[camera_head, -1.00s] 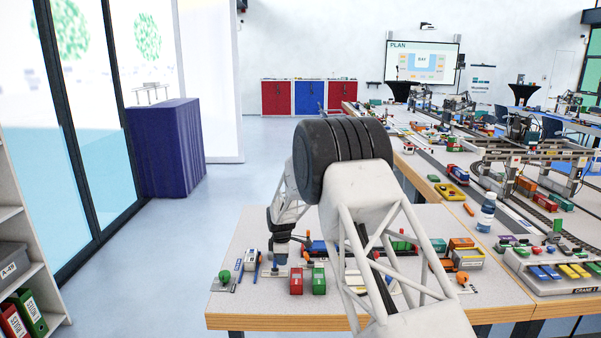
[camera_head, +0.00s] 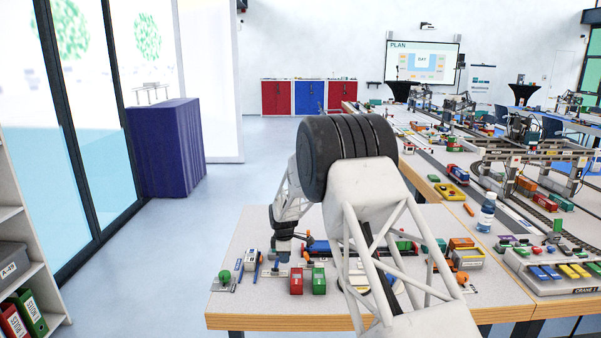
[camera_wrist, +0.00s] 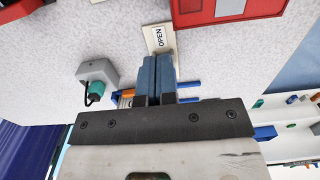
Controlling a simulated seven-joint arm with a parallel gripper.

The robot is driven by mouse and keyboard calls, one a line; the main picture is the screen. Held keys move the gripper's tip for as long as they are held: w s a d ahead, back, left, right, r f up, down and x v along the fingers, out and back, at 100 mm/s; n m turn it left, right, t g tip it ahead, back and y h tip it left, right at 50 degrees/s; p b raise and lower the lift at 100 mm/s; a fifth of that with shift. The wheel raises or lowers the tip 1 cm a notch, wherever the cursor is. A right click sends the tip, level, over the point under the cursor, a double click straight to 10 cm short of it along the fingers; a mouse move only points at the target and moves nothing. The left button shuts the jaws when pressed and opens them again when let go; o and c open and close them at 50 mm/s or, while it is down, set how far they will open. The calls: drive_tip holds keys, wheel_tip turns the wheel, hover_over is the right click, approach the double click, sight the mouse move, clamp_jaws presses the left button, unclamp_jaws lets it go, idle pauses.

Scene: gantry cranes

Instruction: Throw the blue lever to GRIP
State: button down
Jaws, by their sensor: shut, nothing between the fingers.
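My gripper (camera_head: 282,258) is low over the near left part of the table, fingers pointing down. In the wrist view its two blue-grey fingers (camera_wrist: 156,78) are together, with nothing between them. A label reading OPEN (camera_wrist: 158,38) lies just beyond the fingertips. Blue bars (camera_wrist: 188,85) show beside and behind the fingers; I cannot tell whether they belong to the blue lever, or whether the fingers touch them. No GRIP label is readable, so the lever's setting cannot be told.
A grey box with a teal-green part (camera_wrist: 97,85) is left of the fingers. A red block (camera_head: 296,281) and a green block (camera_head: 319,280) stand right of my gripper. My arm hides the table's middle.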

drive_tip(key=shift+r, duration=2.9)
drive_tip(key=s+d+r+m, duration=0.3)
drive_tip(key=s+d+r, duration=0.2)
drive_tip(key=s+r, duration=0.35)
drive_tip(key=s+d+r+m+t, duration=0.1)
drive_tip(key=s+d+r+m, duration=0.2)
drive_tip(key=s+d+r, duration=0.45)
drive_tip(key=s+d+r+m, duration=0.3)
drive_tip(key=s+r, duration=0.5)
drive_tip(key=s, duration=0.4)
drive_tip(key=s+d+m, duration=0.3)
drive_tip(key=s, duration=0.9)
drive_tip(key=s+d+m+t, duration=0.1)
drive_tip(key=s+d+m, duration=0.2)
drive_tip(key=s, duration=0.9)
drive_tip(key=s+d+m, duration=0.3)
drive_tip(key=s, duration=0.9)
drive_tip(key=shift+t, duration=0.3)
